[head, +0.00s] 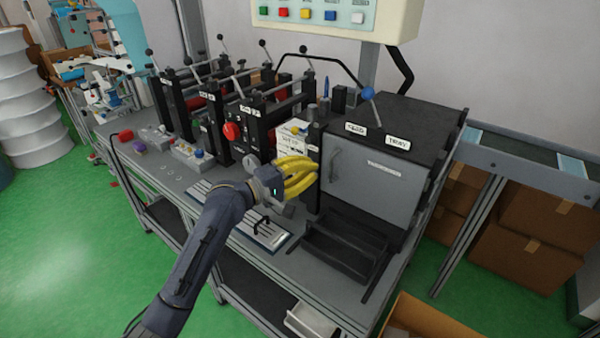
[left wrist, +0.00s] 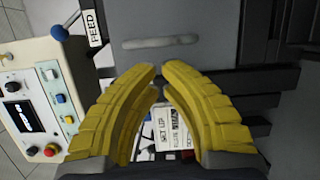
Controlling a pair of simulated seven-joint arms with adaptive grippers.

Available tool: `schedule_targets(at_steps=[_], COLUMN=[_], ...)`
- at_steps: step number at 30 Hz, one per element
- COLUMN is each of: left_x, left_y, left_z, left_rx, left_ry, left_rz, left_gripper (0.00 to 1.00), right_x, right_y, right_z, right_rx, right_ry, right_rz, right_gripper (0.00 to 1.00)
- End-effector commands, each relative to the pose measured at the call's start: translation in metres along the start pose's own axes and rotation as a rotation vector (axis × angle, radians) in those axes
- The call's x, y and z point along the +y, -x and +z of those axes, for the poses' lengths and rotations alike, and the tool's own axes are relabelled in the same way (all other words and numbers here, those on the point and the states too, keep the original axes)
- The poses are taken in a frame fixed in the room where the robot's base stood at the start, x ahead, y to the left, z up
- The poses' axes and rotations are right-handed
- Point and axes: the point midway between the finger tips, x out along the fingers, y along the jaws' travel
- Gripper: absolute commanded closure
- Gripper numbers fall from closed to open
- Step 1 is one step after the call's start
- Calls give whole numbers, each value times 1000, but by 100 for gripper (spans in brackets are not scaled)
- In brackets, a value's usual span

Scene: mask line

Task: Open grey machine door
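The grey machine door (head: 375,187) is the front panel of a dark box-shaped machine at the right end of the bench, and it looks shut. Its handle (head: 335,165) is a vertical bar near the door's left edge. In the left wrist view the handle (left wrist: 160,42) lies across the door (left wrist: 205,18), beyond the fingertips. My left gripper (head: 316,172) has yellow fingers and is just left of the handle. In the left wrist view its fingertips (left wrist: 160,72) are close together with a narrow gap, and nothing shows between them. My right gripper is not in view.
A black tray (head: 345,245) sits on the bench below the door. Roller stands with levers and a red knob (head: 231,131) fill the bench to the left. A control panel (head: 335,15) hangs above. Cardboard boxes (head: 520,215) stand under a conveyor at the right.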

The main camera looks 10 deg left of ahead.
Motion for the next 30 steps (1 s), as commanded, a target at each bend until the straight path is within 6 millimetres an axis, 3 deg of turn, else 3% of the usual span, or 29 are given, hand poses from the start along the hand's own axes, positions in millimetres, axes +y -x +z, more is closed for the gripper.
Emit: schedule_targets(at_steps=[6,12,30], left_x=[0,0,0], left_y=[-29,-43,-49], left_z=[0,-1,4], left_rx=[1,1,2], left_ry=[1,0,0], left_rz=[1,0,1], left_gripper=[100,100,100], right_x=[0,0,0], right_y=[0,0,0], right_z=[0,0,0], right_rx=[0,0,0], right_ry=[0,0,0], right_rz=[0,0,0], right_gripper=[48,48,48])
